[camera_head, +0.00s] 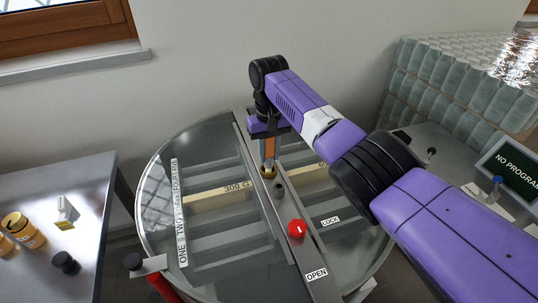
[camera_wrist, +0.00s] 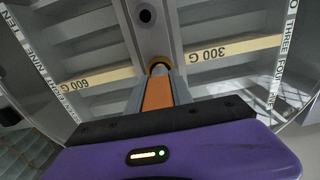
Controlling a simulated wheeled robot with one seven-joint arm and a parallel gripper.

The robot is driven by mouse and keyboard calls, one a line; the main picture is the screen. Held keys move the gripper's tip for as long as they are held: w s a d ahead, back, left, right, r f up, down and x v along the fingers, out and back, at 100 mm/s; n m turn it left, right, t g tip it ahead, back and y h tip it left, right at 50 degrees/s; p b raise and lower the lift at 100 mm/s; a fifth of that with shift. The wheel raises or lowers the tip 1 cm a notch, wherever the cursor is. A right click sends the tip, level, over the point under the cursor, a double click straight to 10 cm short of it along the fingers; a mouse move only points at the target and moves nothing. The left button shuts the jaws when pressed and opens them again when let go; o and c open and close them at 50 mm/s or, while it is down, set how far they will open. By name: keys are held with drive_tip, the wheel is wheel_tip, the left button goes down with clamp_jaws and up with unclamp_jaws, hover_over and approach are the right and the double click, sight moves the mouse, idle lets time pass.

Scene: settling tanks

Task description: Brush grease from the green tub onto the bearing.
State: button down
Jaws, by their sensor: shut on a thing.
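My gripper (camera_head: 268,153) is shut on an orange-handled tool, which looks like the brush (camera_head: 270,147). The handle (camera_wrist: 158,92) also shows between my fingers in the wrist view. The tool points down at a brass-coloured ring (camera_head: 267,174), which looks like the bearing, on the grey bar across the round tank. The ring (camera_wrist: 158,61) sits right at the fingertips in the wrist view. The tool's tip is hidden, so I cannot tell whether it touches the ring. I see no green tub in either view.
A dark cylinder (camera_head: 279,189) and a red knob (camera_head: 297,229) stand along the bar. Orange jars (camera_head: 22,231) and a black knob (camera_head: 66,263) are on the left metal table (camera_head: 85,185). Stacked clear containers (camera_head: 455,80) and a screen (camera_head: 515,165) are at right.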

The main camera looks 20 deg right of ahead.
sight(268, 139)
drive_tip(key=shift+w+b, duration=0.2)
drive_tip(key=shift+b, duration=0.2)
wheel_tip(268, 139, up, 5)
drive_tip(key=p, duration=0.4)
drive_tip(key=shift+f, duration=0.15)
drive_tip(key=shift+r+p, duration=0.4)
drive_tip(key=shift+r, duration=1.75)
